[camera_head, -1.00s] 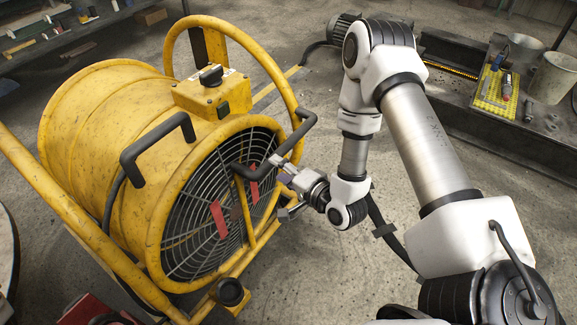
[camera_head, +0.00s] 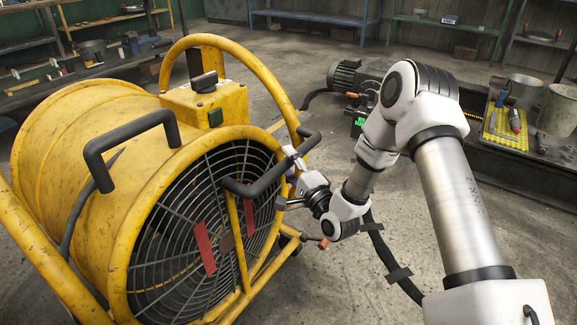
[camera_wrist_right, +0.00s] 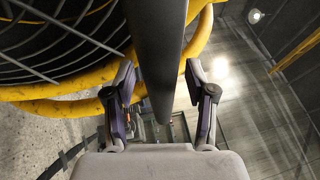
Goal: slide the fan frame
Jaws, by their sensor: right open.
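The yellow fan frame (camera_head: 240,84) carries a large yellow drum fan (camera_head: 80,135) with a dark front grille and red marks. A black handle (camera_head: 262,180) sticks out from the frame's right side, and a second black handle (camera_head: 130,140) shows at its left. My right gripper (camera_head: 290,178) is at the right handle's outer part. In the right wrist view the dark handle bar (camera_wrist_right: 158,45) runs between the two spread fingers (camera_wrist_right: 160,100), with visible gaps on both sides. My left gripper is not in view.
A grey motor (camera_head: 346,76) with a cable lies on the concrete floor behind. A low dark bench at right holds a yellow tray (camera_head: 508,128) and metal buckets (camera_head: 556,110). Shelves line the back and left.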

